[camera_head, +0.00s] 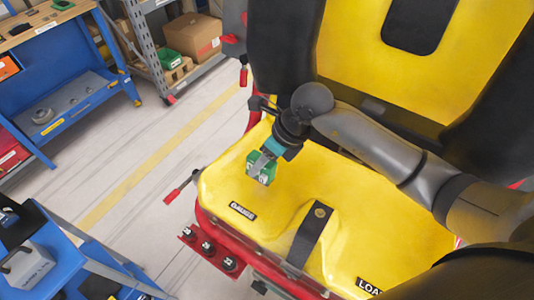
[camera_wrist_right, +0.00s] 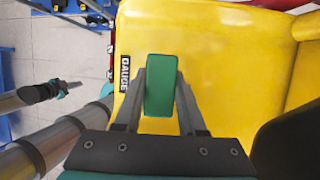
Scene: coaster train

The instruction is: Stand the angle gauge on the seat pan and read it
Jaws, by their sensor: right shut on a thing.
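The angle gauge (camera_head: 263,172) is a small green block with a pale face in the head view. My right gripper (camera_head: 262,164) is shut on it from above. In the right wrist view the green top of the gauge (camera_wrist_right: 160,85) sits between the two fingers. The gauge is over the left part of the yellow seat pan (camera_head: 335,185), behind the GAUGE label (camera_head: 242,211). I cannot tell whether its base touches the pan. My left gripper (camera_wrist_right: 72,87) shows small at the left of the right wrist view; its jaws are unclear.
A dark strap with a buckle (camera_head: 308,237) lies over the middle front of the pan. The yellow backrest (camera_head: 485,50) rises behind. A red panel with numbered knobs (camera_head: 207,248) is at the front left. A blue cart (camera_head: 45,255) stands at the lower left.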

